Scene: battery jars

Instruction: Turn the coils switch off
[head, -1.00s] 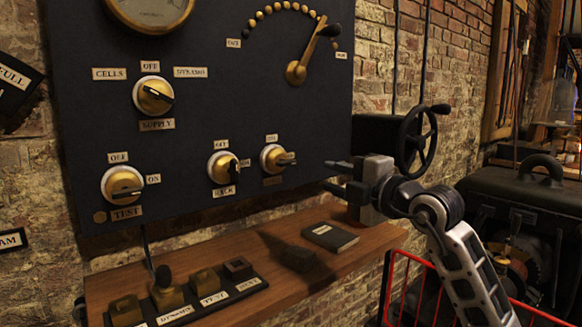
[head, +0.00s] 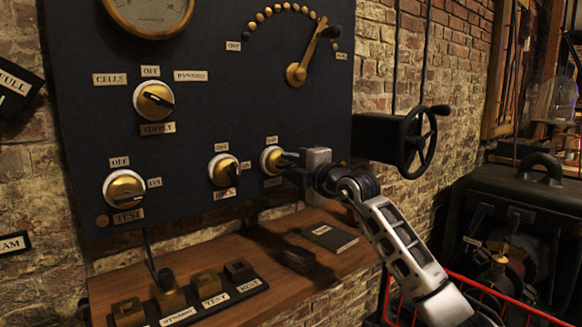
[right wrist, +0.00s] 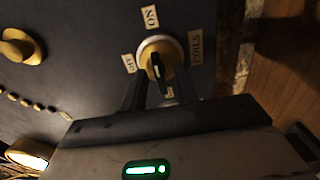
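The coils switch (head: 267,158) is a round brass knob with a black handle, low on the right of the dark panel. It also shows in the right wrist view (right wrist: 149,51), with labels reading ON, OFF and COILS around it. Its handle lies along the line towards the ON label. My right gripper (head: 289,161) is at the switch. In the right wrist view its two fingers (right wrist: 159,88) stand apart, one on each side of the handle. I cannot tell whether they touch it. My left gripper is not in view.
The back switch (head: 222,170) is close on the left of the coils switch. A handwheel (head: 416,142) sticks out at the panel's right. A wooden shelf (head: 235,262) below carries a dark book (head: 330,237) and a row of labelled keys.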

